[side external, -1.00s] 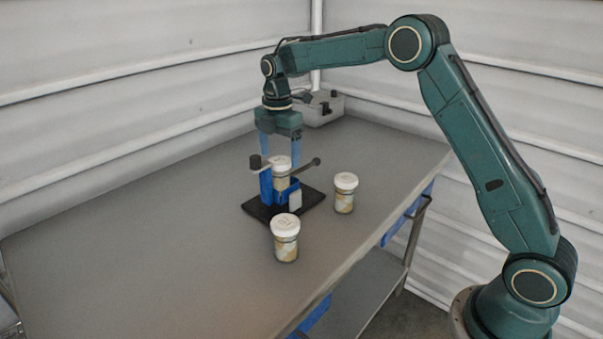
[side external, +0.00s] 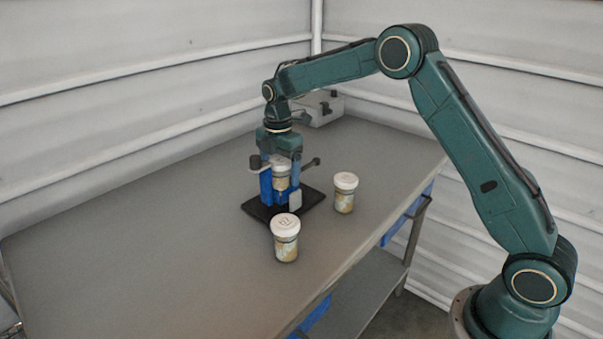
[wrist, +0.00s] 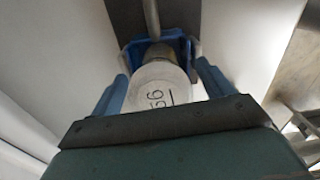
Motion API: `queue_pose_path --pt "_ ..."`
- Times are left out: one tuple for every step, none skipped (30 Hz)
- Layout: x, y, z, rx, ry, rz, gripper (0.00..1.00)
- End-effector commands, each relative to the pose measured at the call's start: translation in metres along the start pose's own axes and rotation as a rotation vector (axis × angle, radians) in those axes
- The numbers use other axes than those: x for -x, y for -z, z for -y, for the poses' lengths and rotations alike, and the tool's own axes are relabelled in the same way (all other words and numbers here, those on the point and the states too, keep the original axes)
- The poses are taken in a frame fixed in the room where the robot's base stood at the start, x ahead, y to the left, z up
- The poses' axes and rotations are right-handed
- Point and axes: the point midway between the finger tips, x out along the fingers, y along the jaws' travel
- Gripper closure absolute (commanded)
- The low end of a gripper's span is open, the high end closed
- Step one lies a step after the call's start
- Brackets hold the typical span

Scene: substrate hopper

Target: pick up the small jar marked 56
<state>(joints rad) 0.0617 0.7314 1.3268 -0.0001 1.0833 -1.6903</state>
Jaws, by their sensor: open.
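The small jar marked 56 (wrist: 157,86) has a white lid with the number facing up in the wrist view. In the side external view the jar (side external: 281,178) stands upright in the blue holder (side external: 265,186) on a black base plate (side external: 259,211). My gripper (wrist: 160,82) is open, with one blue finger on each side of the jar's lid. In the side external view my gripper (side external: 281,176) is lowered over the holder, and its fingertips are hard to tell from the blue holder.
Another white-lidded jar (side external: 286,240) stands in front of the base plate, and one more jar (side external: 345,194) stands to its right. A dark-ended rod (side external: 311,163) sticks out at the holder. A grey box (side external: 322,108) sits at the back of the table (side external: 150,260). The table's left part is clear.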

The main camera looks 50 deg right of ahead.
Motion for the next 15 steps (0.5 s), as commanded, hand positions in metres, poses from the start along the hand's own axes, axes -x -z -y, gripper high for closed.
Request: queue_pose_path --pt "0.0001 0.0 0.0 0.0 0.0 0.0 0.2" --pt "0.0001 0.0 0.0 0.0 0.0 0.0 0.2" --pt "0.0001 0.0 0.0 0.0 0.0 0.0 0.2" --pt "0.0001 0.0 0.0 0.0 0.0 0.0 0.2" --pt "0.0002 0.0 0.0 0.0 0.0 0.0 0.2" --pt "0.0002 0.0 0.0 0.0 0.0 0.0 0.2" --pt "0.0002 0.0 0.0 0.0 0.0 0.0 0.2" --pt "0.0002 0.0 0.0 0.0 0.0 0.0 0.2" --pt "0.0003 0.0 0.0 0.0 0.0 0.0 0.2" --pt "0.0003 0.0 0.0 0.0 0.0 0.0 0.24" --pt "0.0003 0.0 0.0 0.0 0.0 0.0 0.3" --pt "0.0003 0.0 0.0 0.0 0.0 0.0 0.38" --pt "0.0003 0.0 0.0 0.0 0.0 0.0 0.44" --pt "0.0003 0.0 0.0 0.0 0.0 0.0 0.5" --pt "0.0003 0.0 0.0 0.0 0.0 0.0 0.57"
